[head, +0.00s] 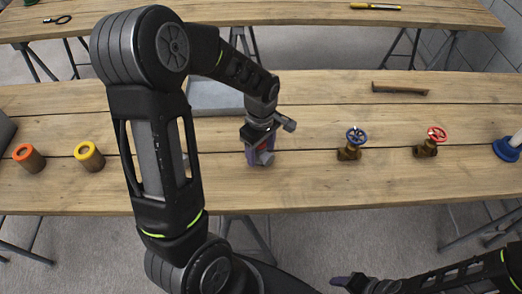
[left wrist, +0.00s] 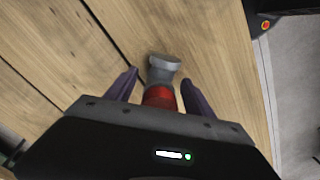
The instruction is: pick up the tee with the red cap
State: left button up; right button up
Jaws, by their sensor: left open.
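The tee with the red cap lies between my left fingers in the left wrist view, its grey body (left wrist: 163,68) beyond the fingertips and its red cap (left wrist: 160,97) nearer the palm.
A blue-wheeled valve (head: 349,153) and a red-wheeled valve (head: 427,150) stand to the right. Orange-topped (head: 34,162) and yellow-topped (head: 93,162) cylinders stand left. A grey tray (head: 213,94) and a dark bar (head: 400,89) lie farther back.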

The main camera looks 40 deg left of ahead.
pick_arm(q)
jog(key=shift+f, duration=0.2)
jog(key=shift+c, duration=0.3)
grip_shut()
dwell(0.6)
